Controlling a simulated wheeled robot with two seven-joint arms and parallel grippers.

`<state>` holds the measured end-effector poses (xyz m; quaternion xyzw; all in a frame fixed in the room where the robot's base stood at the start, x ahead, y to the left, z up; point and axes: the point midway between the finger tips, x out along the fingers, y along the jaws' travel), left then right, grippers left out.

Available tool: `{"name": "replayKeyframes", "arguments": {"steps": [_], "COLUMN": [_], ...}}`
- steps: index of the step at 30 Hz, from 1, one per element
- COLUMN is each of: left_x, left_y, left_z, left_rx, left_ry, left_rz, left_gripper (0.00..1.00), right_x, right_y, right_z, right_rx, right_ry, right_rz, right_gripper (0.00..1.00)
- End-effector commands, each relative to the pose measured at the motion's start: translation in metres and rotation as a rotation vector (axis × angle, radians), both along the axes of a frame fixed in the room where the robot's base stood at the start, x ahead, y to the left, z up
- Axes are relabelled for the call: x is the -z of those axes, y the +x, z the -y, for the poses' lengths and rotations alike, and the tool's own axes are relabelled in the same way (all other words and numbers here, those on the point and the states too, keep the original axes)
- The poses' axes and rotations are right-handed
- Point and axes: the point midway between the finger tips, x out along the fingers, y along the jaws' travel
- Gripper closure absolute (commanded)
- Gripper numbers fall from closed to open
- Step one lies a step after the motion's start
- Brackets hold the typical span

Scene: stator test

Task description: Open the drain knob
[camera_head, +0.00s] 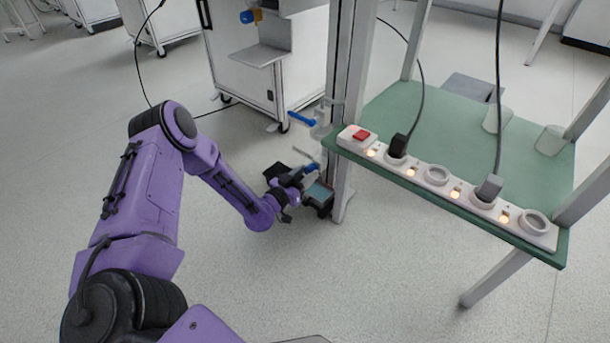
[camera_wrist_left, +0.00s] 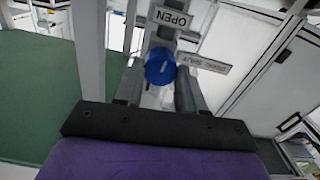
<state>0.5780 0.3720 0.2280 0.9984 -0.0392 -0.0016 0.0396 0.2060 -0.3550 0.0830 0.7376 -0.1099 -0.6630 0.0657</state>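The drain knob (camera_wrist_left: 160,67) is a round blue knob with a pale line across its face. In the left wrist view it shows between the two fingertips of my left gripper (camera_wrist_left: 159,76), which is open with a finger on each side. I cannot tell whether either finger touches the knob. A label reading OPEN (camera_wrist_left: 172,17) is beyond the knob, and a label reading SHUT (camera_wrist_left: 203,62) is to its right. In the head view my left gripper (camera_head: 308,186) is low beside the stand's post, near a small blue part (camera_head: 311,168). My right gripper is not in view.
A white cabinet (camera_head: 240,75) is behind. The floor at left is clear.

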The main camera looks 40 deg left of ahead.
Motion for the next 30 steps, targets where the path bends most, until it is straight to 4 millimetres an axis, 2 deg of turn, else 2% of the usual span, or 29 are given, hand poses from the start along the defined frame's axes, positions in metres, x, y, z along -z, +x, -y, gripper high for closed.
{"name": "replayKeyframes", "arguments": {"steps": [4, 11, 17, 18, 20, 21, 30], "left_x": [0.0, -0.0002, 0.0003, 0.0003, 0.0003, 0.0003, -0.0007], "left_y": [-0.0003, -0.0002, -0.0003, -0.0003, -0.0004, -0.0004, -0.0038], "left_z": [0.0, 0.0001, 0.0, 0.0, 0.0, -0.0001, -0.0007], "left_rx": [0.0, 0.001, 0.0, 0.0, 0.0, 0.0, -0.001], "left_ry": [-0.005, -0.133, -0.135, -0.135, -0.135, -0.134, -0.134], "left_rz": [0.0, -0.011, -0.011, -0.011, -0.011, -0.011, -0.012], "left_gripper": [0.91, 0.91, 0.91, 0.57, 0.38, 0.35, 0.35], "right_x": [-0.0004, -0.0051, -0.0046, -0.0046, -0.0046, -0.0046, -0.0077], "right_y": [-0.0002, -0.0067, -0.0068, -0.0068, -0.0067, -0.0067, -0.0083], "right_z": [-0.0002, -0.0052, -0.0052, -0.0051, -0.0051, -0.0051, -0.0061], "right_rx": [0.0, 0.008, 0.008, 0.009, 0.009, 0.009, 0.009], "right_ry": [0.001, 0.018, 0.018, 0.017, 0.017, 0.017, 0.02], "right_rz": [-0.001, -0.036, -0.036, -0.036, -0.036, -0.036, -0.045], "right_gripper": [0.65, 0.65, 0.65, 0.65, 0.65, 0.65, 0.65]}}
